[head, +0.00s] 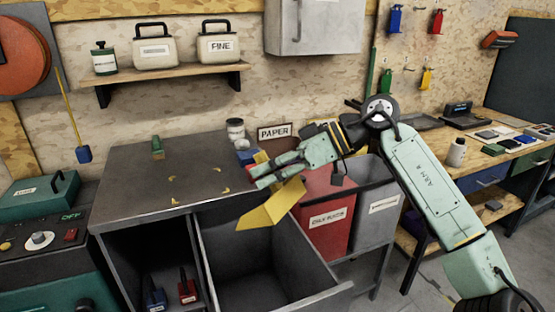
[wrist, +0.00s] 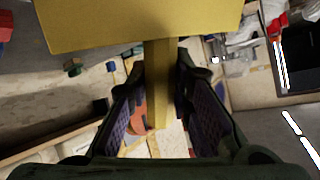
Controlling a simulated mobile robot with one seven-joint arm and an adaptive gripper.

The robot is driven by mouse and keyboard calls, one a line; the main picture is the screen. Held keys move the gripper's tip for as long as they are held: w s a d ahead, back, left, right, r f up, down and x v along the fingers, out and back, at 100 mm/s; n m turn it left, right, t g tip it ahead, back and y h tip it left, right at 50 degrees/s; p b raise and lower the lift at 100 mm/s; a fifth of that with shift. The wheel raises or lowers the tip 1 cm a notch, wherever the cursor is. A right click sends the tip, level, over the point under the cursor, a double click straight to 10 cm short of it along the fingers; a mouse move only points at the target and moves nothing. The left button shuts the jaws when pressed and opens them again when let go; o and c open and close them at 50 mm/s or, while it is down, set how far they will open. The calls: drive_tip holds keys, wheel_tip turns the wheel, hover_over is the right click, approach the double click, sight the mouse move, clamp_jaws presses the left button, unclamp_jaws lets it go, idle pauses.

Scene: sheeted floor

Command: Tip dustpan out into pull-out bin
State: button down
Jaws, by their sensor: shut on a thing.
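The yellow dustpan (head: 272,207) hangs steeply tilted over the back right part of the open pull-out bin (head: 318,287). My gripper (head: 270,174) is shut on the dustpan's handle, which runs between the two jaws in the wrist view (wrist: 158,85). The pan's plain yellow face (wrist: 140,22) fills the top of that view, with no debris visible on it. The bin is a grey drawer pulled out of the dark cabinet, and its visible inside looks dark and empty. Its far right corner is partly hidden behind the pan.
Several small yellow scraps (head: 173,178) lie on the grey cabinet top (head: 130,165), with a green block-like item (head: 158,148) behind. A red bin (head: 325,215) and a grey bin (head: 378,205) stand close right of the drawer. A PAPER sign (head: 274,132) stands behind my gripper.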

drive_tip(key=shift+w+a+g+h+p, duration=0.5)
drive_tip(key=shift+a+h+p, duration=0.3)
drive_tip(key=shift+p, duration=0.45)
drive_tip(key=shift+w+a+f+m+g+h, duration=0.35)
drive_tip(key=shift+w+a+h, duration=0.2)
drive_tip(key=shift+a, duration=0.1)
drive_tip(key=shift+w+a+f+m+g+h, duration=0.25)
drive_tip(key=shift+w+a+f+h, duration=0.15)
drive_tip(key=shift+a+h, duration=0.2)
drive_tip(key=shift+w+a+f+m+g+h, duration=0.3)
drive_tip(key=shift+w+a+h, duration=0.25)
drive_tip(key=shift+a, duration=0.1)
drive_tip(key=shift+a, duration=0.1)
